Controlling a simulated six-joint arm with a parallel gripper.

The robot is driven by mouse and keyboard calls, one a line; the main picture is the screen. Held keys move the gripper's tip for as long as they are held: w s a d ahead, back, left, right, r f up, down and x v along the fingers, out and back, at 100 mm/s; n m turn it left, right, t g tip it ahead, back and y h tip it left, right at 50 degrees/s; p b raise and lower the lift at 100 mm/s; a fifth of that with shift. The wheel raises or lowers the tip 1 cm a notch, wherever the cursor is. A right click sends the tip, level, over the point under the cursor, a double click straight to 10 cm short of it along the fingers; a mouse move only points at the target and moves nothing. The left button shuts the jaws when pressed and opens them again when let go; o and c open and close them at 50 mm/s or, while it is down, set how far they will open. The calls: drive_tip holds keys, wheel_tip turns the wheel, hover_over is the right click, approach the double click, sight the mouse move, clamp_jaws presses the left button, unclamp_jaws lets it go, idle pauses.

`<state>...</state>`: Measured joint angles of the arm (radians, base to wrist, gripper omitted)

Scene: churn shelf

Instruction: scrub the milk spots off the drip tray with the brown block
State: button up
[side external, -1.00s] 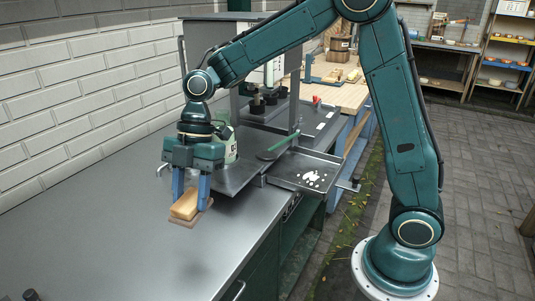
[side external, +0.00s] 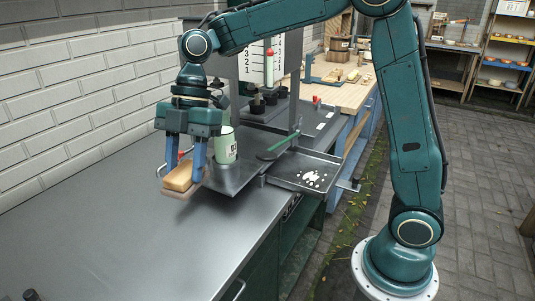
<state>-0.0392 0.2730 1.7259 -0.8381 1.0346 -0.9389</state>
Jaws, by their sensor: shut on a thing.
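The brown block (side external: 179,180) is a tan wooden block with a darker underside. My gripper (side external: 183,177) is shut on it and holds it above the grey bench top, left of the shelf's metal plate. The drip tray (side external: 322,161) is a shallow dark metal tray at the right of the shelf, well to the right of my gripper. White milk spots (side external: 312,177) lie on the tray floor, one larger patch with several small drops around it.
A pale green can (side external: 225,147) stands on the metal plate (side external: 240,180), just right of my gripper. A green-handled tool (side external: 279,145) lies between the plate and tray. An upright post (side external: 296,85) rises behind the tray. The bench's front left (side external: 110,235) is clear.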

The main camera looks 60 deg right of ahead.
drive_tip(key=o, duration=0.4)
drive_tip(key=c, duration=0.3)
drive_tip(key=shift+d, duration=0.6)
drive_tip(key=s+d+r+m+t+h, duration=0.1)
drive_tip(key=s+d+m+h, duration=0.15)
drive_tip(key=d+m, duration=0.95)
drive_tip(key=s+d+r+m+t+h, duration=0.15)
drive_tip(key=s+d+m, duration=0.35)
drive_tip(key=d, duration=1.3)
drive_tip(key=s+d+m+t+h, duration=0.25)
drive_tip(key=d+m, duration=0.75)
drive_tip(key=d, duration=0.5)
drive_tip(key=shift+g+h, duration=0.3)
drive_tip(key=shift+h, duration=0.05)
drive_tip(key=a+f, duration=0.1)
drive_tip(key=f, duration=0.3)
drive_tip(key=a+f, duration=0.1)
drive_tip(key=f, duration=0.4)
drive_tip(key=a+f, duration=0.1)
drive_tip(key=f, duration=0.3)
drive_tip(key=shift+s+a+f, duration=0.3)
drive_tip(key=shift+s, duration=0.1)
